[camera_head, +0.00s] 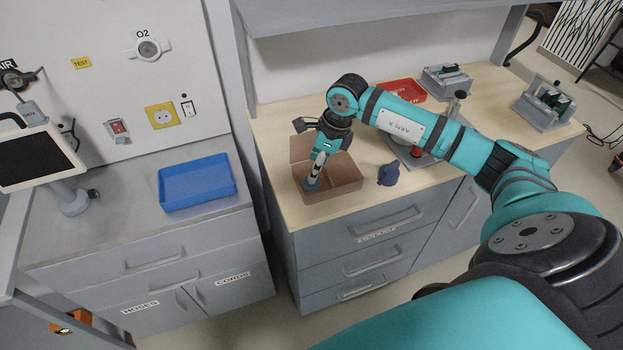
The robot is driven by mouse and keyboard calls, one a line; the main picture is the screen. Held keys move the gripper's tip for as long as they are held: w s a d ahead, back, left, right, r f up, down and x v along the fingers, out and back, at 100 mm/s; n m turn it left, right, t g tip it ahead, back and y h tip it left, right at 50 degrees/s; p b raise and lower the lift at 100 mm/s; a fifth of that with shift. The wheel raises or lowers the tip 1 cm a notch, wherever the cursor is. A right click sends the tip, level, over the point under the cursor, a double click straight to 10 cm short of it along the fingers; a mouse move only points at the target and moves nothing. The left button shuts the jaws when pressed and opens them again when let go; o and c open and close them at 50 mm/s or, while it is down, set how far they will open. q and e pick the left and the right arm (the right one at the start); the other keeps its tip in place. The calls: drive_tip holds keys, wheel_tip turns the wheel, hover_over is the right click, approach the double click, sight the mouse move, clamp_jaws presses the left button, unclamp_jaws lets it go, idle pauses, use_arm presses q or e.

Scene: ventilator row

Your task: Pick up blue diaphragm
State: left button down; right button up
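The blue diaphragm (311,185) is a small blue round piece in the left part of an open brown cardboard box (345,188) on the wooden counter. My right gripper (315,175) points down into the box, with its fingertips at the diaphragm and partly covering it. The fingers look close together, but I cannot tell whether they are shut on the piece. My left gripper is not in view.
A dark blue knob-like part (388,174) stands just right of the box. A red tray (405,89) and grey fixtures (446,80) are farther back.

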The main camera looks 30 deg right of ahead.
sight(312, 184)
drive_tip(key=f+p, duration=0.1)
drive_tip(key=f, duration=0.1)
drive_tip(key=a+f+p, duration=0.1)
drive_tip(key=f, duration=0.1)
drive_tip(key=shift+s+f, duration=0.1)
drive_tip(key=shift+f, duration=0.3)
drive_tip(key=shift+w+f, duration=0.2)
drive_tip(key=shift+f, duration=0.05)
drive_tip(key=shift+w, duration=0.1)
drive_tip(key=shift+c, duration=0.4)
drive_tip(key=shift+r, duration=0.1)
clamp_jaws()
